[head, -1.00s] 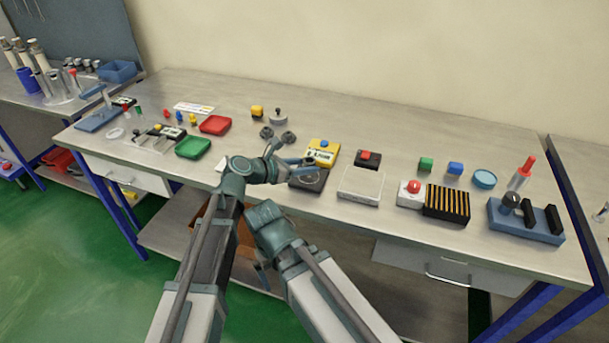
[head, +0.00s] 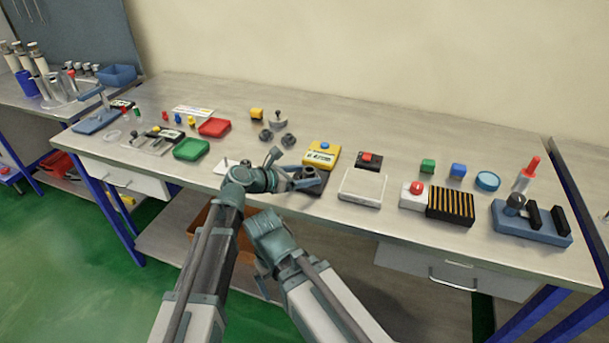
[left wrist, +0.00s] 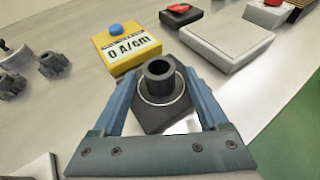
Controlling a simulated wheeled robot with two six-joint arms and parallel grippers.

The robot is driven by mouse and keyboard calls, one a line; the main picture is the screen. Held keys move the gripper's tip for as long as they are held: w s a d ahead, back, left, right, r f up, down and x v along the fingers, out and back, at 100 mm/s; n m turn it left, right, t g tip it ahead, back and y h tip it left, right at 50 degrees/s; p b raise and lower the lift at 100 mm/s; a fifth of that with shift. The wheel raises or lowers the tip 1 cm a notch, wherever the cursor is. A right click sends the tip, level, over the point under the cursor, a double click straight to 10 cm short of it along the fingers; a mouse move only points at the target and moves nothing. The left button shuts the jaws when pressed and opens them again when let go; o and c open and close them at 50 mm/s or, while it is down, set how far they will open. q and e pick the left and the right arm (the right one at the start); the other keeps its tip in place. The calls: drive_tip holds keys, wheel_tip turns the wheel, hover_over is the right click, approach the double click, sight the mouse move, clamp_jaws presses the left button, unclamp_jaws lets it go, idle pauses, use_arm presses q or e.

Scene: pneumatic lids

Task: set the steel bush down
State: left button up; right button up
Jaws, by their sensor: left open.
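The steel bush (left wrist: 158,78) is a dark grey hollow cylinder, upright on a black base plate (left wrist: 150,119) with a pale ring around the bush's foot. In the head view the bush (head: 309,172) stands near the table's front edge. My left gripper (left wrist: 160,88) is open, with one blue finger on each side of the bush; I cannot tell whether either finger touches it. It also shows in the head view (head: 292,172). My right arm hangs low in front of the table; its jaws are mostly hidden and their state is unclear.
A yellow gauge box (head: 321,155) with a blue button stands just behind the base plate. A pale flat block (head: 362,187) lies to the right. Dark knobbed parts (head: 288,140) lie behind left. Green (head: 191,149) and red (head: 214,127) trays lie further left.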

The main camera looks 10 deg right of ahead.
use_arm(q)
drive_tip(key=shift+r, duration=0.1)
drive_tip(key=shift+a+r+p, duration=0.1)
drive_tip(key=shift+r+p, duration=0.15)
drive_tip(key=shift+p, duration=0.05)
drive_tip(key=p+v, duration=0.4)
drive_tip(key=v, duration=0.6)
drive_tip(key=shift+s+a, duration=0.25)
drive_tip(key=shift+s+a+r, duration=0.1)
drive_tip(key=shift+s+a, duration=0.1)
drive_tip(key=shift+a, duration=0.3)
drive_tip(key=b+x, duration=0.4)
drive_tip(key=x, duration=0.7)
drive_tip(key=shift+w+d, duration=0.25)
drive_tip(key=shift+d, duration=0.05)
drive_tip(key=shift+d+f+b, duration=0.15)
drive_tip(key=shift+f+b, duration=0.1)
drive_tip(key=shift+b, duration=0.1)
